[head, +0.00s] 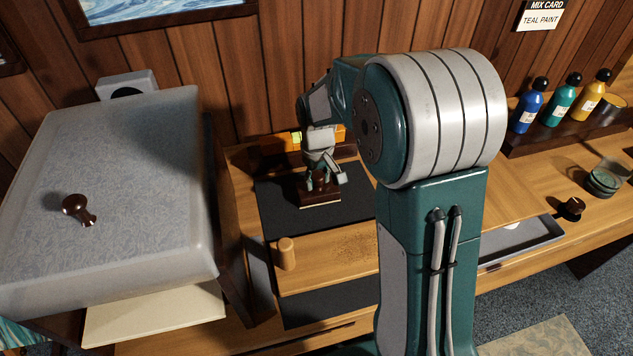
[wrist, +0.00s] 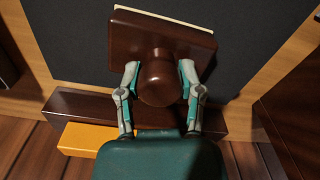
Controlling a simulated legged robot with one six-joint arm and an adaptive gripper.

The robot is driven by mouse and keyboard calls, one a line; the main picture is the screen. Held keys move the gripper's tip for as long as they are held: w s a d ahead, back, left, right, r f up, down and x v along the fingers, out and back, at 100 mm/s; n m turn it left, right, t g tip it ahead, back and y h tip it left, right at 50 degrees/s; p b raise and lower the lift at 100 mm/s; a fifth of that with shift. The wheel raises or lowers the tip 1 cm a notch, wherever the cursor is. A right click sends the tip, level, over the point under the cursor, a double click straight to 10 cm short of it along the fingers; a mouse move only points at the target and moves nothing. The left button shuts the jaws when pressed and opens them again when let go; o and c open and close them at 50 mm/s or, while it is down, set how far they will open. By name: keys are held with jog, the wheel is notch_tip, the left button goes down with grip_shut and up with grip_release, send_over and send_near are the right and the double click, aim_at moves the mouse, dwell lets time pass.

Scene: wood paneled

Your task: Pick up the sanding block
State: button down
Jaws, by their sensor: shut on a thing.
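The sanding block is a dark brown block with a round knob on top and a pale layer along its underside. In the head view the sanding block (head: 320,198) is at the black mat (head: 275,208) on the wooden bench. My gripper (head: 322,182) is above it, pointing down. In the wrist view the sanding block (wrist: 190,37) shows its knob between the two fingers of my gripper (wrist: 160,82), which are shut on the knob. I cannot tell whether the block touches the mat or hangs just above it.
A grey box with a brown-handled tool (head: 78,209) stands at left. Paint bottles (head: 527,112) stand on a shelf at right. A yellow block (wrist: 88,138) lies by a dark ledge.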

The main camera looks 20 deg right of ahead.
aim_at(318, 174)
jog(key=shift+r, duration=0.35)
notch_tip(318, 174, up, 3)
jog(key=shift+f, duration=0.2)
jog(key=s+d+r, duration=0.8)
jog(key=s+r, duration=0.1)
jog(key=s, duration=0.2)
jog(key=shift+d+r, duration=0.25)
jog(key=c, duration=1.1)
grip_release()
jog(key=shift+c, duration=0.8)
